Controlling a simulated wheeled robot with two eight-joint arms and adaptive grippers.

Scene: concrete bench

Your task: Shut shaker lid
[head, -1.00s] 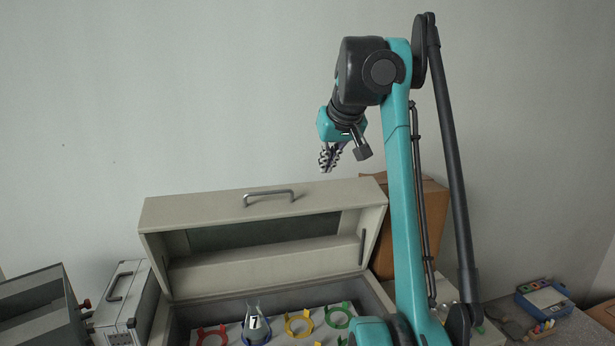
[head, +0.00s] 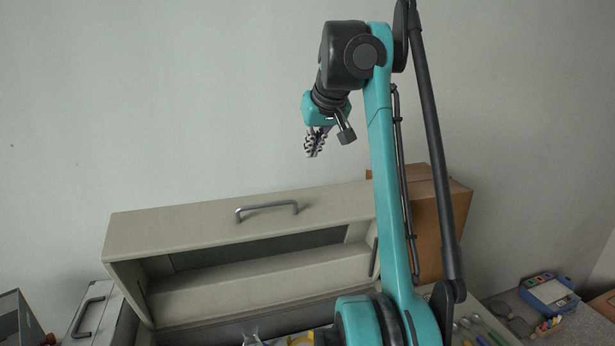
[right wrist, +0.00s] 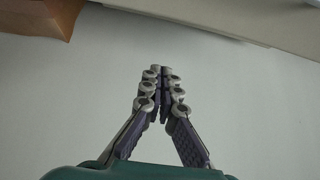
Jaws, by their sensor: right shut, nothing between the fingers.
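The shaker lid (head: 165,228) is a beige hinged cover with a dark window and a grey bar handle (head: 267,209). It stands raised over the shaker body (head: 235,330), whose tray is mostly cut off at the bottom of the head view. My right gripper (head: 313,154) is above and behind the lid, apart from it, pointing down with its fingers together and empty. In the right wrist view the gripper (right wrist: 160,72) shows its fingertips meeting against the pale wall. A strip of the lid (right wrist: 220,22) seems to cross the top of that view. My left gripper is not in view.
A cardboard box (head: 436,225) stands behind my right arm, beside the lid. A silver case (head: 95,318) with a handle is at the left. A blue box (head: 549,296) lies on the bench at the right. The space above the lid is clear.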

